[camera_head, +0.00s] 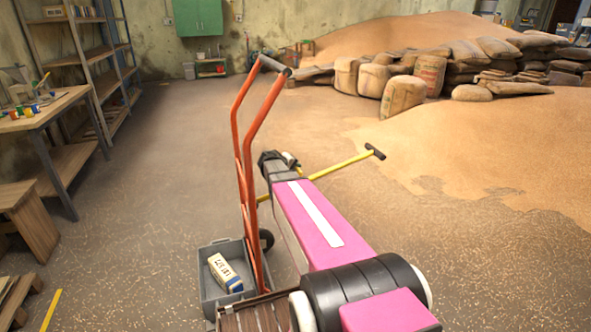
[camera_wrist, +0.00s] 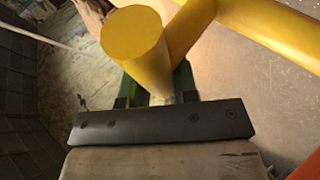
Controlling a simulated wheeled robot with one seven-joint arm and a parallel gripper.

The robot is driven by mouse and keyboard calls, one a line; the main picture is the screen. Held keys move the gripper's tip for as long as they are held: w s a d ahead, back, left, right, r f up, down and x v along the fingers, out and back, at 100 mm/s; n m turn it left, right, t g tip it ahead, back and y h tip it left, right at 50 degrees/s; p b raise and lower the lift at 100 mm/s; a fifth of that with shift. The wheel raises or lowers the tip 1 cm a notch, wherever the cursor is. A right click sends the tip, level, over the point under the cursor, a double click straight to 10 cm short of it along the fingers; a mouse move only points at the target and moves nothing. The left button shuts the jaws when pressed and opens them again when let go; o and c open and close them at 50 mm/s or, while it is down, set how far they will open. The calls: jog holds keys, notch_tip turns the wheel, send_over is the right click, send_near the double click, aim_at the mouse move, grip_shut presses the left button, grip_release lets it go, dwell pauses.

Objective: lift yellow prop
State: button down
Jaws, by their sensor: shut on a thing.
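The yellow prop (camera_head: 335,167) is a thin yellow bar with a black crosswise end at the right. It runs from behind my arm's end up to the right in the head view. In the wrist view the yellow prop (camera_wrist: 138,45) shows as thick round yellow tubes, joined or crossing, close to the camera. My gripper (camera_wrist: 158,88) has green fingers on either side of a yellow tube and is shut on it. In the head view my gripper (camera_head: 278,160) is at the far end of my pink arm, its fingers mostly hidden.
An orange hand-truck frame (camera_head: 241,150) stands close left of my arm. A grey bin (camera_head: 208,290) at its foot holds a labelled carton (camera_head: 225,272). A workbench (camera_head: 45,115) and shelves (camera_head: 100,55) line the left. Sacks (camera_head: 402,96) and a grain heap (camera_head: 480,150) fill the right.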

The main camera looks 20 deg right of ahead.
jog(key=shift+s+r, duration=0.15)
jog(key=shift+r, duration=0.05)
jog(key=c, duration=0.9)
grip_release()
jog(key=shift+a, duration=0.1)
